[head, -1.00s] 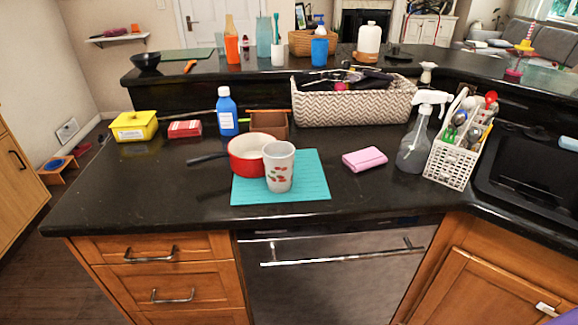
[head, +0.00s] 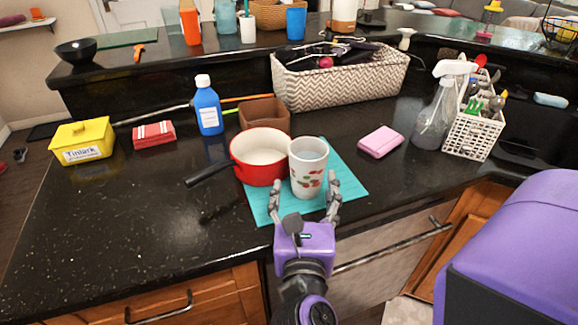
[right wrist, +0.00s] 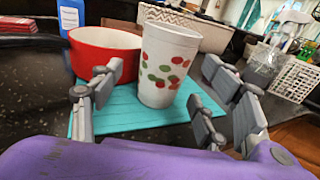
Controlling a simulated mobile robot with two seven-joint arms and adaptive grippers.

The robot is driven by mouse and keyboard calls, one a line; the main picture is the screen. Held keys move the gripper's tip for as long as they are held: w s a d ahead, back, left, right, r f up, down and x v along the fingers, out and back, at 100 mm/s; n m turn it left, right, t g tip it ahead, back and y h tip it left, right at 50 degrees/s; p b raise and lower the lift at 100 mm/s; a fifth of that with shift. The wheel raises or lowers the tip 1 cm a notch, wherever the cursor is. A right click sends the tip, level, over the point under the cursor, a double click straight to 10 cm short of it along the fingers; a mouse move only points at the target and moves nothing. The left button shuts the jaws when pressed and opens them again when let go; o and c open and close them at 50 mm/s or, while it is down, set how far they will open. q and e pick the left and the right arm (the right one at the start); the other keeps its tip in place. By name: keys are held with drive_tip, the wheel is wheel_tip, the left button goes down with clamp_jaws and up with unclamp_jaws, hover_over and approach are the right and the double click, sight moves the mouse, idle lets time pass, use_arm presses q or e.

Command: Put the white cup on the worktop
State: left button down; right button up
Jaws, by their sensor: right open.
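The white cup (head: 308,169), with red and green spots, stands upright on a teal mat (head: 262,207) on the black worktop (head: 130,225). It also shows in the right wrist view (right wrist: 165,65). A red saucepan (head: 258,158) with a white inside and black handle stands close beside its left side. My right gripper (head: 305,200) is open in front of the cup. Its fingers spread to either side of the cup's near face, and in the right wrist view (right wrist: 158,100) they appear apart from it. My left gripper is not in view.
A pink sponge-like block (head: 380,142) lies right of the mat. A spray bottle (head: 436,105) and a white cutlery basket (head: 474,130) stand farther right. A blue bottle (head: 208,105) and a patterned basket (head: 340,82) stand behind. The worktop's left front is clear.

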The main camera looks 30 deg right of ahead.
sight(308, 177)
drive_tip(key=shift+d+r, duration=0.1)
drive_tip(key=shift+d, duration=0.3)
drive_tip(key=shift+w+d+r+p, duration=0.1)
drive_tip(key=shift+w+d+p, duration=0.25)
drive_tip(key=shift+w+d, duration=0.3)
drive_tip(key=p+x, duration=0.1)
drive_tip(key=x, duration=0.3)
drive_tip(key=shift+w, duration=0.3)
drive_tip(key=shift+w+d+f, duration=0.2)
drive_tip(key=shift+w+d, duration=0.05)
drive_tip(key=shift+w, duration=0.05)
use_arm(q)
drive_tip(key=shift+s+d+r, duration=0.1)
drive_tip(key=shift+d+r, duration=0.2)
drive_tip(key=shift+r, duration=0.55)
use_arm(e)
drive_tip(key=c, duration=0.3)
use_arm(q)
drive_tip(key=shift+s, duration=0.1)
use_arm(e)
drive_tip(key=c, duration=1.3)
